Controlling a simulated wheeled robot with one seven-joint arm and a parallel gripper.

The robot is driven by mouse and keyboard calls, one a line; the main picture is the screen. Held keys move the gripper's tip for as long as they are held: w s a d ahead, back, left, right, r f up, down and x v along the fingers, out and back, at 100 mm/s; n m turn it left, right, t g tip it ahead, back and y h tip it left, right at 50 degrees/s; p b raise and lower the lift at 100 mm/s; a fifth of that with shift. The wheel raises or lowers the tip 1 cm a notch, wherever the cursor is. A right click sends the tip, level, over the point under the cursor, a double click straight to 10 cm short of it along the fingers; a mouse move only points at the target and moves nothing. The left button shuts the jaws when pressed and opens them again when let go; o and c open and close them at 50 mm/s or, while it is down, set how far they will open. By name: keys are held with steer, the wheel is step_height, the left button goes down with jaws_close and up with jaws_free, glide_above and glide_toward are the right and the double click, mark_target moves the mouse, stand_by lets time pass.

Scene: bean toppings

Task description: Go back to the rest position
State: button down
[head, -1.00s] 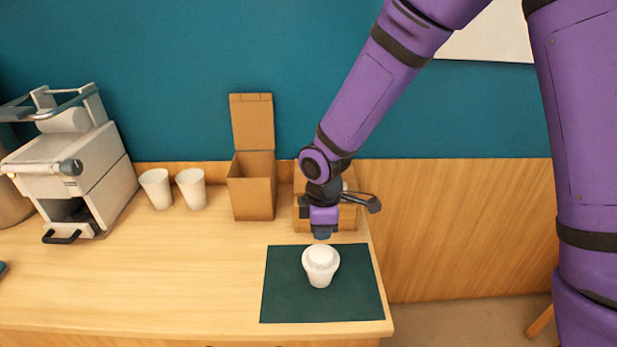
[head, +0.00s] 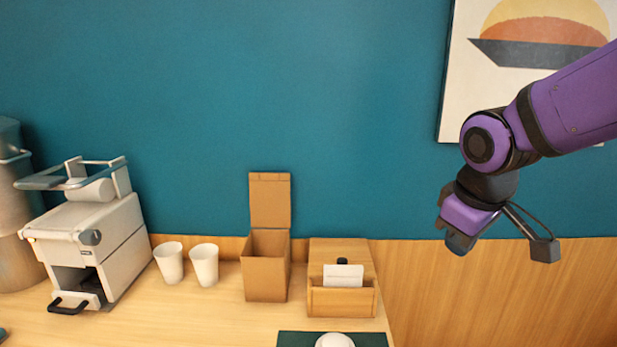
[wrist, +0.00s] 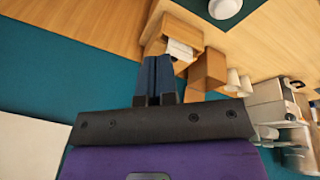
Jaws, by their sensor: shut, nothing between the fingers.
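My gripper (head: 460,243) hangs in the air to the right of the counter, in front of the wood panelling and teal wall in the head view. It points down and to the left. In the wrist view its two dark blue fingers (wrist: 158,75) are pressed together with nothing between them. The white lidded cup (head: 335,341) stands on the dark green mat (head: 290,338) at the bottom edge of the head view, mostly cut off. The cup also shows at the top of the wrist view (wrist: 225,8), well apart from my gripper.
A wooden box with a white card (head: 343,298) and an open cardboard box (head: 265,278) stand at the back of the counter (head: 130,325). Two white cups (head: 204,264) and a white machine (head: 90,245) are further left. A framed picture (head: 465,75) hangs behind my arm.

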steer(key=s+d+r+m+t, duration=0.1)
steer(key=s+d+r+m, duration=0.2)
steer(key=s, duration=0.3)
steer(key=s+d+r+m+t, duration=0.1)
steer(key=s+d+r+m, duration=0.2)
steer(key=s, duration=0.3)
steer(key=shift+s+d+r+m, duration=0.15)
steer(key=shift+d+r+m, duration=0.05)
steer(key=shift+d+m, duration=0.25)
